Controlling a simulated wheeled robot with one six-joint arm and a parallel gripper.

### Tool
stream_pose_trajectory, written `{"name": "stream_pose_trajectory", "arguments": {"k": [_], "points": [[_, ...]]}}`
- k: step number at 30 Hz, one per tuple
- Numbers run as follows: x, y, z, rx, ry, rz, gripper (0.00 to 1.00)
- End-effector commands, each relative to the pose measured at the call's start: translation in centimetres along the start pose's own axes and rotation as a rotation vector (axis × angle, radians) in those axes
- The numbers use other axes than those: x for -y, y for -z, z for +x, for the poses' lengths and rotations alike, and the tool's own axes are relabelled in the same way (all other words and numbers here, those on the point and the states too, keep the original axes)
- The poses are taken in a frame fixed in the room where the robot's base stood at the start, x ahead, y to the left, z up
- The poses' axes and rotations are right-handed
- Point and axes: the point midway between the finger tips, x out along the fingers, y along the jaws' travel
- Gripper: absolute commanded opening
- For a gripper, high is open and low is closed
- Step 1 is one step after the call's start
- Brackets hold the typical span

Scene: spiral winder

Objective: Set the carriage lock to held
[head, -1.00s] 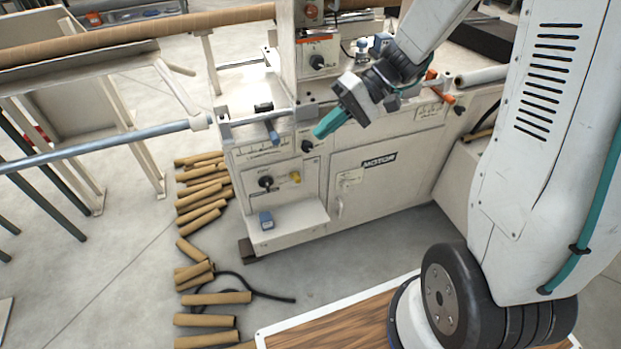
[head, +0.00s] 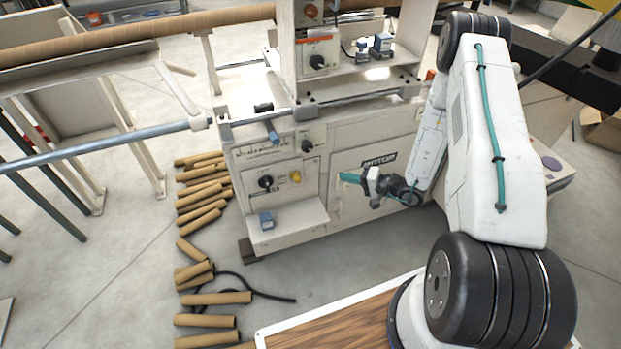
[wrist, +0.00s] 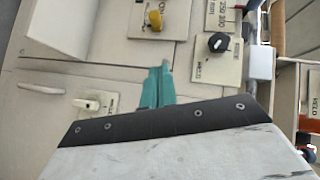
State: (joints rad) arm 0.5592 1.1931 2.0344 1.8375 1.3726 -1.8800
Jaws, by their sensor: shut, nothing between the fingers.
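A black knob (head: 307,146) sits on a small labelled plate on the cabinet's front, right of the scale; I take it for the carriage lock. In the wrist view the same knob (wrist: 219,42) is up and right of my fingertips, clear of them. Its plate carries small lettering that I cannot read surely, so its setting is unclear. My gripper (head: 350,178) has teal fingers pointing left, in front of the motor door, below and right of the knob. In the wrist view my gripper (wrist: 160,72) is shut and empty.
A yellow knob (head: 295,177) and a black switch (head: 266,182) are on the panel below. The motor door has a white latch (wrist: 90,104). Cardboard tubes (head: 202,206) lie on the floor.

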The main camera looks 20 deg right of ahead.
Motion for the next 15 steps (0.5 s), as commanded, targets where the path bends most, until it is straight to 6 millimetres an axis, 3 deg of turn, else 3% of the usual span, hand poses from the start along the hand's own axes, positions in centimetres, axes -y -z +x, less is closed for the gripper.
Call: {"name": "stream_pose_trajectory", "arguments": {"k": [10, 15], "points": [[-0.1, 0.0, 0.0, -0.003, -0.001, -0.001, 0.00], [-0.1, 0.0, 1.3, 0.000, 0.000, -0.002, 0.00]]}}
